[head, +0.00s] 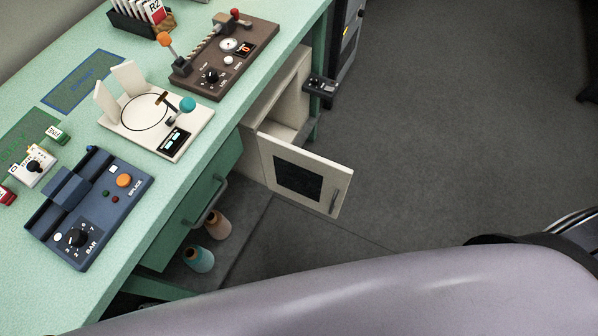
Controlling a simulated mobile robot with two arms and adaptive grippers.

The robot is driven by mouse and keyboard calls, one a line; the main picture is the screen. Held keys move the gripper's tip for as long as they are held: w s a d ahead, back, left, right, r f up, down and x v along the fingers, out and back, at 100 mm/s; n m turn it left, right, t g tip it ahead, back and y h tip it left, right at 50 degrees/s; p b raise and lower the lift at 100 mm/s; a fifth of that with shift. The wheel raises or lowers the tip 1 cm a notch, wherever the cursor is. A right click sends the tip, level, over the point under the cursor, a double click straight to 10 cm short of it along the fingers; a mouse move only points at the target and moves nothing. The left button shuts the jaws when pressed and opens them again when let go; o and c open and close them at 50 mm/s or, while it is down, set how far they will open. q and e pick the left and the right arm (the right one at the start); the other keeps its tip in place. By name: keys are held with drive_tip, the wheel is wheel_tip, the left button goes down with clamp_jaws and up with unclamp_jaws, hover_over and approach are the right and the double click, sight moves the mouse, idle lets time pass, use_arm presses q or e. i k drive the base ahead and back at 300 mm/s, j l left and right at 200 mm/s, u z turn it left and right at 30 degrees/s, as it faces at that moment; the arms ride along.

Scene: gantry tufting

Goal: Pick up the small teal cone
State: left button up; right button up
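The small teal cone (198,260) stands low down beneath the green bench, near the bottom left of the head view. It has a dark opening at its top and looks upright. A pinkish-beige cone (218,224) stands just behind it. Neither of my grippers is in view, so I cannot see whether they are open or shut. Nothing is seen touching the teal cone.
Above the cones is a green drawer (190,218) with a grey handle. A cream cabinet door (315,202) stands open to their right. The bench top (228,118) carries several devices. My own smooth grey body part fills the bottom edge.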

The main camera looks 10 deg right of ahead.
sight(197, 258)
drive_tip(key=k+l+u, duration=0.1)
drive_tip(key=u, duration=0.3)
drive_tip(key=k+u, duration=0.15)
drive_tip(key=u, duration=0.25)
drive_tip(key=k+u, duration=0.15)
drive_tip(key=u, duration=0.2)
